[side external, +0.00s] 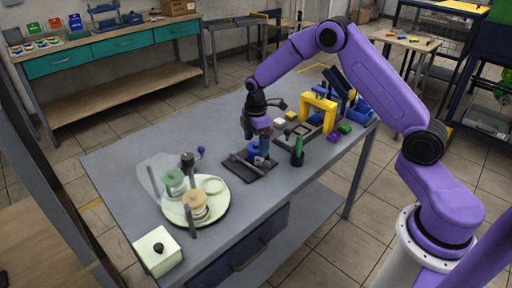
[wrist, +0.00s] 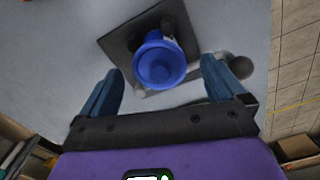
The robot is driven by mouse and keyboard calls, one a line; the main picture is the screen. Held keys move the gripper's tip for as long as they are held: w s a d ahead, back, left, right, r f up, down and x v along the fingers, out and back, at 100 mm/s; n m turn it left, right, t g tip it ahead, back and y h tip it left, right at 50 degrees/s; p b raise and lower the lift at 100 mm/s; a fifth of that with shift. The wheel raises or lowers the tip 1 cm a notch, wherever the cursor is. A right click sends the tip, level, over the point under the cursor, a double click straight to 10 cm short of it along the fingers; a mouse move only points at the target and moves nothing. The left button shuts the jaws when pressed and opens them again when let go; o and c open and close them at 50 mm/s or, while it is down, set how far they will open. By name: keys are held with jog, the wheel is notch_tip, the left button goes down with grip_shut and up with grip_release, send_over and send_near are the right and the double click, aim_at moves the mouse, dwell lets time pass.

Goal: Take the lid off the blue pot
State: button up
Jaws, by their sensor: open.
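The blue pot (wrist: 160,66) is round and blue, seen from above in the wrist view, with a paler disc in the middle of its top. I cannot tell lid from body there. It stands on a dark square mat (wrist: 122,42), and in the side view the blue pot (side external: 253,149) is partly hidden below my gripper. My gripper (wrist: 162,68) is open, its two blue fingers either side of the pot with gaps visible. In the side view my gripper (side external: 262,136) points down just above the pot. Whether the fingers reach down beside it is unclear.
A pale round tray (side external: 222,212) with jars stands at the left. A cream box with a dark knob (side external: 158,250) sits at the front corner. A dark green bottle (side external: 297,152) and a yellow arch frame (side external: 318,108) stand right of the mat.

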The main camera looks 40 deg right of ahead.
jog(key=c, duration=1.1)
